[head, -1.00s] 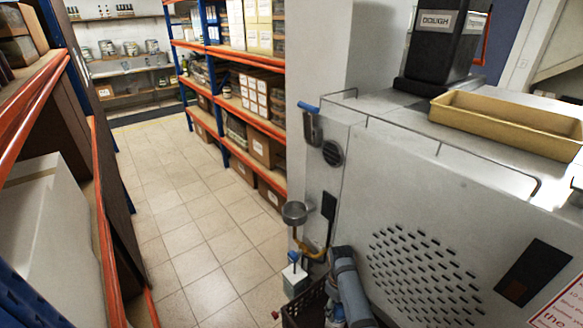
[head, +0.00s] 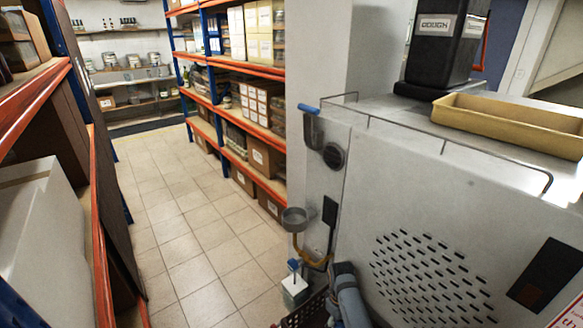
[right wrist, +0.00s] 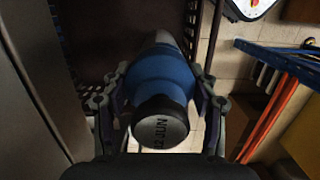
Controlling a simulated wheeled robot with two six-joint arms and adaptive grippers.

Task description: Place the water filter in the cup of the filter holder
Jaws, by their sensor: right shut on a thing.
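The water filter (right wrist: 163,75) has a blue body and a black end cap with lettering, seen close in the right wrist view. My right gripper (right wrist: 160,100) has a finger on each side of it and is shut on it. In the head view a round grey cup (head: 294,219), which looks like the cup of the filter holder, stands out from the left side of the grey machine on a brass-coloured arm. The cup's inside is hard to make out. A grey-blue arm part of mine shows low in the head view, below the cup. My left gripper is not in view.
The large grey machine (head: 400,190) fills the right side, with a tan tray (head: 510,122) on top. A dark red mesh crate (head: 307,314) and a white block with a blue top (head: 295,287) are below the cup. Shelving (head: 250,120) lines the tiled aisle, which is clear.

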